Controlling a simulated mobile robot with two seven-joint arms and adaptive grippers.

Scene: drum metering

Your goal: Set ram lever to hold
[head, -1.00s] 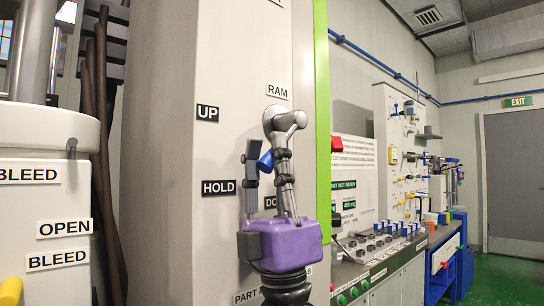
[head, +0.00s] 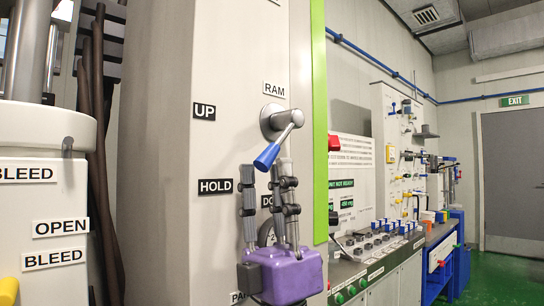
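The ram lever (head: 284,132) is a silver handle with a blue grip (head: 267,156), on a round hub on the pale cabinet below the RAM label (head: 274,88). Its grip points down and left, toward the HOLD label (head: 215,187). The UP label (head: 204,111) is higher on the left; a third label, starting "DO", is partly hidden behind my fingers. My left gripper (head: 264,172), with a purple body and grey fingers, points up just below the grip. Its fingers are apart with nothing held between them. My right gripper is out of view.
A green vertical strip (head: 320,120) edges the cabinet on the right. A white unit with BLEED and OPEN labels (head: 61,228) stands at the left. A bench with knobs (head: 375,243) runs back at the right. Open green floor (head: 500,270) lies beyond.

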